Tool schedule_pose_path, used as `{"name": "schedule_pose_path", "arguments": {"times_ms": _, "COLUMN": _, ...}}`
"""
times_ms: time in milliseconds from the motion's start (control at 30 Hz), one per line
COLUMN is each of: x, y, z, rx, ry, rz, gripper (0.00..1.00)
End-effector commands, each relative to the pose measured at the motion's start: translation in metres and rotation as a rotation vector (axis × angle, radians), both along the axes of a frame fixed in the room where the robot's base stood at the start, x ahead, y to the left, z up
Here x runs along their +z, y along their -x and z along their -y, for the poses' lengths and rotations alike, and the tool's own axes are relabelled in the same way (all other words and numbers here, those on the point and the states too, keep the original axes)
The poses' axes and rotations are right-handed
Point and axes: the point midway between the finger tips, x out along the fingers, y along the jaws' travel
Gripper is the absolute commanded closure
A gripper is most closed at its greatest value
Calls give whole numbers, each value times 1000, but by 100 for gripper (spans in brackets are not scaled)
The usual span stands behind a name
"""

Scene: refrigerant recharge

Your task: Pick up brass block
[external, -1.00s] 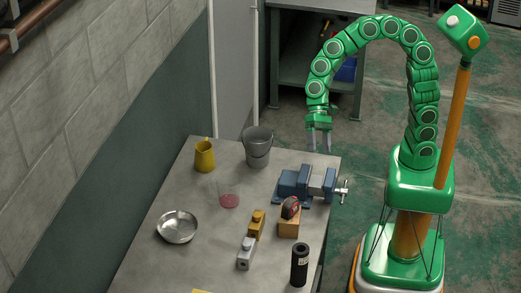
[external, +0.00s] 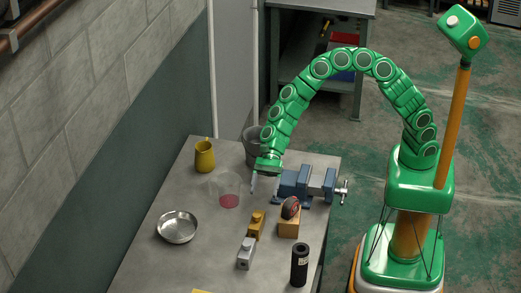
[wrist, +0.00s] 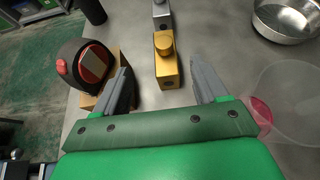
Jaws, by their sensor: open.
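The brass block (external: 257,226), golden with a round knob on top, stands on the table next to a similar silver block. In the wrist view the brass block (wrist: 167,66) lies ahead of my gripper (wrist: 161,82), roughly centred between the two fingers. My gripper is open and empty. In the external view my gripper (external: 265,186) hangs above the table, behind the brass block and left of the blue vise. It does not touch the block.
A tape measure (external: 291,207) sits on a wooden block (external: 289,228), right of the brass block. The silver block (external: 246,254) is in front. Also near are a vise (external: 296,185), clear beaker (external: 228,190), metal bowl (external: 177,227), yellow jug (external: 204,157), bucket (external: 252,150) and black cylinder (external: 299,265).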

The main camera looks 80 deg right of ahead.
Motion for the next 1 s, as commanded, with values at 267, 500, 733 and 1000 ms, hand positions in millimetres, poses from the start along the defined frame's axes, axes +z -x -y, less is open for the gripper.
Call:
{"name": "schedule_pose_path", "arguments": {"times_ms": 267, "x": -13, "y": -6, "z": -13, "rx": -28, "ry": -2, "rz": -24, "gripper": 28}}
{"name": "schedule_pose_path", "arguments": {"times_ms": 500, "x": -28, "y": -6, "z": -41, "rx": -26, "ry": -1, "rz": -25, "gripper": 28}}
{"name": "schedule_pose_path", "arguments": {"times_ms": 733, "x": -39, "y": -5, "z": -60, "rx": -25, "ry": -2, "rz": -25, "gripper": 28}}
{"name": "schedule_pose_path", "arguments": {"times_ms": 1000, "x": -42, "y": -5, "z": -68, "rx": -26, "ry": -2, "rz": -25, "gripper": 28}}
